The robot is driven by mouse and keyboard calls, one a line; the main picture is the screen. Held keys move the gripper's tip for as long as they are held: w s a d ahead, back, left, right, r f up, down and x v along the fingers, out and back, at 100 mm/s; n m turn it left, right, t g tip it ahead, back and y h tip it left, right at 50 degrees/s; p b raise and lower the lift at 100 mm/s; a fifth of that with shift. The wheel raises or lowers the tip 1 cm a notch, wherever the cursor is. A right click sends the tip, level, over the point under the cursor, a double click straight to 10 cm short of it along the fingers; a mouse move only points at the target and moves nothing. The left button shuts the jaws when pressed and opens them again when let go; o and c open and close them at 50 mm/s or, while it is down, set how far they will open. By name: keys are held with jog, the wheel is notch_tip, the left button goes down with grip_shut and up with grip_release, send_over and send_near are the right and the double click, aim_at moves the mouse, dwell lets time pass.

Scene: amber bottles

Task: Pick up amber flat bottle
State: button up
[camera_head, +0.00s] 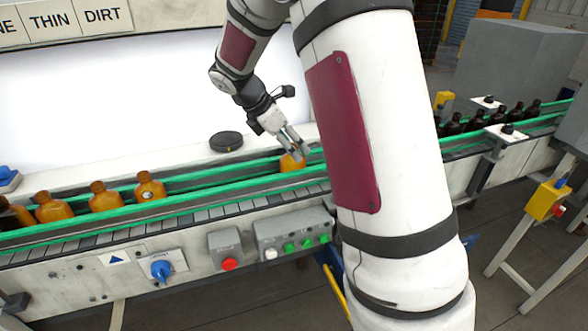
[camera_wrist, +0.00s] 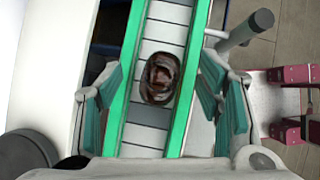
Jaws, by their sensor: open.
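An amber bottle (camera_head: 291,162) stands on the conveyor in the head view, right by my gripper (camera_head: 297,148); my fingers hide part of it. In the wrist view a dark brown bottle (camera_wrist: 160,78) is seen from above, between the green rails. My gripper (camera_wrist: 165,105) is open there, with one finger on each side of the bottle and a gap on both sides. More amber bottles stand on the conveyor at the left: one with a round label mark (camera_head: 149,187), one beside it (camera_head: 104,197) and one farther left (camera_head: 52,207). Another is cut off at the left edge.
The conveyor (camera_head: 210,202) has green guide rails along both sides. A black round disc (camera_head: 226,141) lies on the ledge behind it. Several dark bottles (camera_head: 498,117) stand farther right. A control box with buttons (camera_head: 293,236) is on the front.

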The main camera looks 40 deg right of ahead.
jog(key=shift+d+f, duration=0.35)
jog(key=shift+f, duration=0.3)
grip_shut()
